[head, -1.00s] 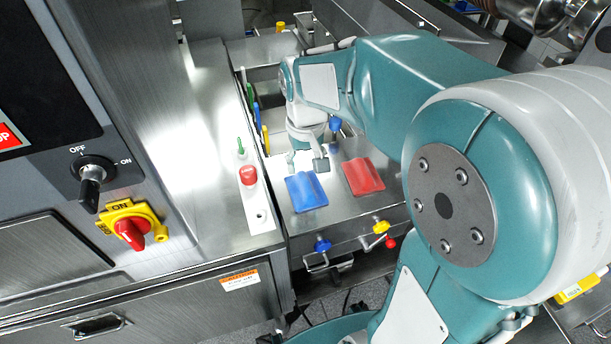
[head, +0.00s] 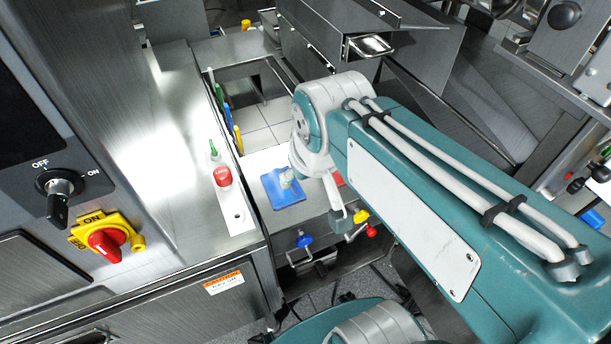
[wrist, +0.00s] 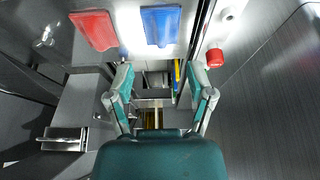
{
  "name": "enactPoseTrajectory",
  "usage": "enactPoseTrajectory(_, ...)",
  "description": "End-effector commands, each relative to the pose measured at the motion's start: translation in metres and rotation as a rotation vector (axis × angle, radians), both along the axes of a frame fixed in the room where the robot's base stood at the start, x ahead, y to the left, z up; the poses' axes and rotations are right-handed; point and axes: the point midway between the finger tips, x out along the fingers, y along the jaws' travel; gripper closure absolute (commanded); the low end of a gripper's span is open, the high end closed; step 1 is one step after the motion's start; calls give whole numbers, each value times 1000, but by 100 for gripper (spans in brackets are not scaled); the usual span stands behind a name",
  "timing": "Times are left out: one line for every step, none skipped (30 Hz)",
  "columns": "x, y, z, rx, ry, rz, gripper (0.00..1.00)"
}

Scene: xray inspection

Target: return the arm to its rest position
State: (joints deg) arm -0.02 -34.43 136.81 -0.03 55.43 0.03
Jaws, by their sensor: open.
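My gripper (head: 314,197) is open and empty in the head view, hanging beside the blue pad and partly hidden by my wrist. In the wrist view my gripper (wrist: 162,88) shows two spread teal and grey fingers with nothing between them. My teal arm reaches in from the right of the head view. A blue pad (head: 270,193) lies on the metal surface, and it also shows in the wrist view (wrist: 161,25). A red pad (wrist: 95,29) lies beside it, mostly hidden behind my arm in the head view.
A white control strip (head: 235,210) with a red button (head: 222,176) lies left of the pads. The cabinet has a key switch (head: 60,190) and a red and yellow rotary switch (head: 105,242). Blue (head: 304,241) and yellow (head: 361,216) knobs sit at the front edge. A metal chute (head: 345,45) stands behind.

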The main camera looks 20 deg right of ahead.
Motion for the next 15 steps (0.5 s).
enactPoseTrajectory(-10, 0, -2, 0, -35, 0, 31)
enactPoseTrajectory(-14, 0, -3, 0, -52, 0, 31)
enactPoseTrajectory(-18, 0, -4, 0, -70, 0, 31)
enactPoseTrajectory(-21, 0, -5, 0, -81, 0, 31)
enactPoseTrajectory(-23, 0, -6, 0, -89, 0, 31)
enactPoseTrajectory(-25, 0, -7, 0, -99, 0, 31)
enactPoseTrajectory(-26, 0, -7, 0, -103, 0, 31)
enactPoseTrajectory(-27, 0, -8, 0, -105, 0, 31)
enactPoseTrajectory(-27, 0, -8, 0, -106, 0, 31)
enactPoseTrajectory(-27, 0, -8, 0, -106, 0, 31)
enactPoseTrajectory(-27, 0, -8, 0, -106, 0, 31)
enactPoseTrajectory(-27, 0, -8, 0, -105, 0, 31)
enactPoseTrajectory(-27, 0, -8, 0, -105, 0, 31)
enactPoseTrajectory(-27, 0, -8, 0, -105, 0, 31)
enactPoseTrajectory(-27, 0, -8, 0, -105, 0, 31)
